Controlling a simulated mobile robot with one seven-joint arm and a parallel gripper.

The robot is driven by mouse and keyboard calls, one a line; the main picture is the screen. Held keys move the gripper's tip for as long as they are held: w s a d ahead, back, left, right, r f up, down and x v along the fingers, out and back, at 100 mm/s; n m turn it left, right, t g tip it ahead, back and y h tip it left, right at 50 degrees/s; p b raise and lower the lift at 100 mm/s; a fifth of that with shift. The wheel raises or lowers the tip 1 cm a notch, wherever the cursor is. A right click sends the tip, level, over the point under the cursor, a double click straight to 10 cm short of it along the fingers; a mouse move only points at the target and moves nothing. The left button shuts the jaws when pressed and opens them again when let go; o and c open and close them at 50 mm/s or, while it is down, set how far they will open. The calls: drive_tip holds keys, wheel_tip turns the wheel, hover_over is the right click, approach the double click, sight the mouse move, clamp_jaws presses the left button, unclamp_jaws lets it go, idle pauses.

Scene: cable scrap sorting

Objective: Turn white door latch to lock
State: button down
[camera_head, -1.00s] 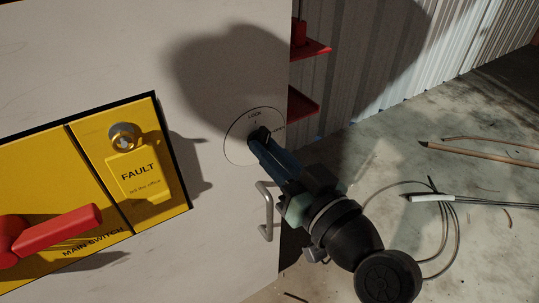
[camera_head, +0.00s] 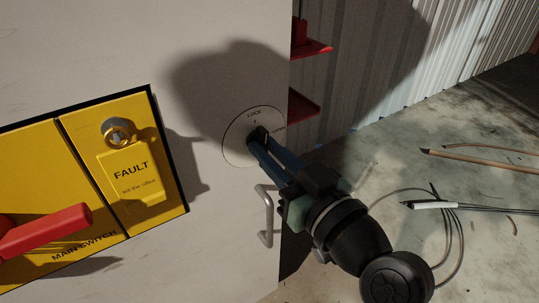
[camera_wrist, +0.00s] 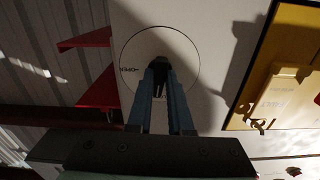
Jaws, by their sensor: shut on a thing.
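The latch (camera_head: 260,132) is a small dark knob on a round white dial (camera_head: 234,147) on the pale door. The dial is marked LOCK at the top and OPEN at the right in the head view. My gripper (camera_head: 257,143) reaches in from the lower right, and its blue fingers are shut on the latch. In the wrist view, the dark latch (camera_wrist: 159,63) sits between the fingertips (camera_wrist: 159,75) in front of the dial (camera_wrist: 135,47). The fingers hide part of the latch, so its exact angle is hard to read.
A metal door handle (camera_head: 266,216) is just below the dial, close to my gripper. A yellow panel (camera_head: 90,150) with a FAULT tag (camera_head: 131,172) and red switch lever (camera_head: 45,232) is at left. Red shelves (camera_head: 303,106) stand behind the door edge; cables (camera_head: 448,205) lie on the floor.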

drive_tip(key=shift+f+n+b, duration=0.1)
drive_tip(key=shift+n+b, duration=0.7)
drive_tip(key=shift+n, duration=0.1)
drive_tip(key=c, duration=0.7)
unclamp_jaws()
drive_tip(key=shift+c, duration=0.2)
drive_tip(key=v, duration=0.7)
drive_tip(key=shift+b, duration=0.35)
